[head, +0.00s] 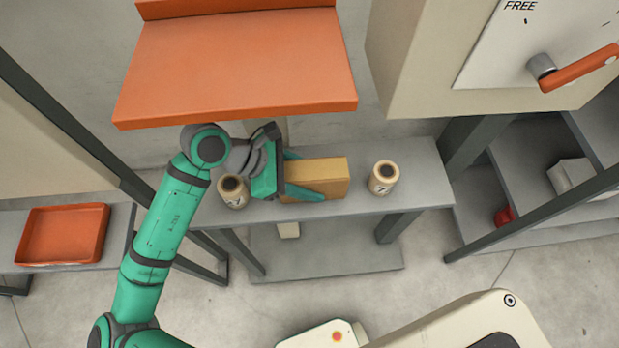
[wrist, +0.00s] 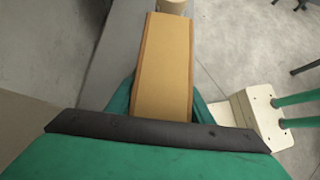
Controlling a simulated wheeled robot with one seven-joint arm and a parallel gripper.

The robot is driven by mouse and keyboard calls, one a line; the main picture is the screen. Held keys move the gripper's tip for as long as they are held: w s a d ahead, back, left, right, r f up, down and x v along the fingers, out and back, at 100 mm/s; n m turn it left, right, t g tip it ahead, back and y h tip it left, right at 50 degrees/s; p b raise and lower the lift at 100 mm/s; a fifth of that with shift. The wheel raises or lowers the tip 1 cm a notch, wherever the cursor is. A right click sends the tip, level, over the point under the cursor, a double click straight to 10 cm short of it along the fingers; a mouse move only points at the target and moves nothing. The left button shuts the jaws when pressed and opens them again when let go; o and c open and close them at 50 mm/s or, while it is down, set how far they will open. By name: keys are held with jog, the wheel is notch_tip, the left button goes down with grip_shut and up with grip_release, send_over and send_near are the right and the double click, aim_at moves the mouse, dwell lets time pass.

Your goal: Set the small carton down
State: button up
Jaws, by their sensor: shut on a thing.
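The small carton (head: 324,177) is a tan-yellow box in the middle of the head view, at the grey bench between two cream spools. My green gripper (head: 305,180) reaches it from the left and is shut on it, with a finger along each side. The carton also fills the middle of the wrist view (wrist: 165,65), its long side pointing away from the gripper. The carton's underside is hidden, so I cannot tell whether it touches the bench top (head: 340,205).
One spool (head: 232,191) stands close left of my gripper, another (head: 383,178) to the right of the carton. An orange sloped panel (head: 235,70) hangs above the bench. An orange tray (head: 62,235) lies at left. Bare bench shows right of the right spool.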

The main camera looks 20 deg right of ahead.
jog(key=o, duration=1.3)
jog(key=shift+w+a, duration=0.1)
jog(key=shift+a, duration=0.05)
jog(key=shift+a+r, duration=0.15)
jog(key=shift+r, duration=0.05)
jog(key=v, duration=1.1)
jog(key=shift+w+a+r, duration=0.15)
jog(key=shift+a, duration=0.1)
